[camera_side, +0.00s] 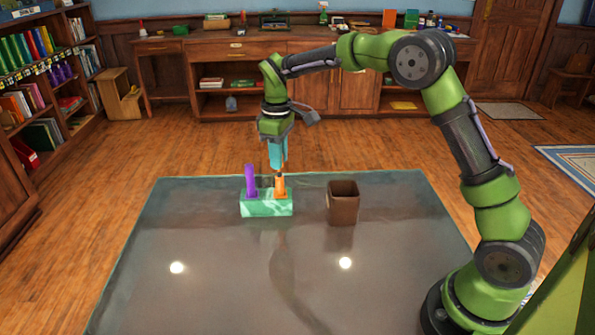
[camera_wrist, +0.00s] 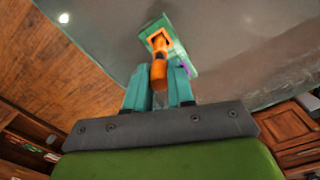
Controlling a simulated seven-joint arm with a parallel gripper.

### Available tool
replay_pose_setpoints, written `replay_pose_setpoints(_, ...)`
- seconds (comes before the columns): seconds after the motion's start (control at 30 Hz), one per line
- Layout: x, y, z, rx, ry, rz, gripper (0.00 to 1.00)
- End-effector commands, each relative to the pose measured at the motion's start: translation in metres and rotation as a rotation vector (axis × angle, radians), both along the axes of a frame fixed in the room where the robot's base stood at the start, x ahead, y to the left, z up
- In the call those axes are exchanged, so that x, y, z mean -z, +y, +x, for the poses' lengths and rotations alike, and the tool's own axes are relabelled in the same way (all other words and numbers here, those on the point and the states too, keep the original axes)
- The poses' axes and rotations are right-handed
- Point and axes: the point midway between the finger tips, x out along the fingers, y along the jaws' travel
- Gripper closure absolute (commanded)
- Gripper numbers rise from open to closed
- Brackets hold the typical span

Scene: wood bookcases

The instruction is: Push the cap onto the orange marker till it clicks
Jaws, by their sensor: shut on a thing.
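A pale green block (camera_side: 266,207) stands near the far edge of the table and holds the upright orange marker (camera_side: 280,188) in its right part. My gripper (camera_side: 278,167) points down right above that marker, its teal fingers close together. In the wrist view my gripper (camera_wrist: 158,78) is shut on a small orange cap (camera_wrist: 158,74), which sticks out between the fingertips. The cap lines up with the orange marker (camera_wrist: 158,42) in the block (camera_wrist: 178,50). I cannot tell whether the cap touches the marker or is partly over it.
A purple marker (camera_side: 251,180) stands upright in the block's left part, close beside my fingers. A brown open-topped bin (camera_side: 343,204) stands to the right of the block. The front of the grey table (camera_side: 220,290) is clear.

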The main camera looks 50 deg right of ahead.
Motion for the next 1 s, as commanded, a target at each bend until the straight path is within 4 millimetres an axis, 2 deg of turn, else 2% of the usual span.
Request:
replay_pose_setpoints(0.47,0.000,0.000,0.000,0.000,0.000,0.000,1.00)
replay_pose_setpoints(1.0,0.011,0.000,0.000,0.001,0.001,0.001,1.00)
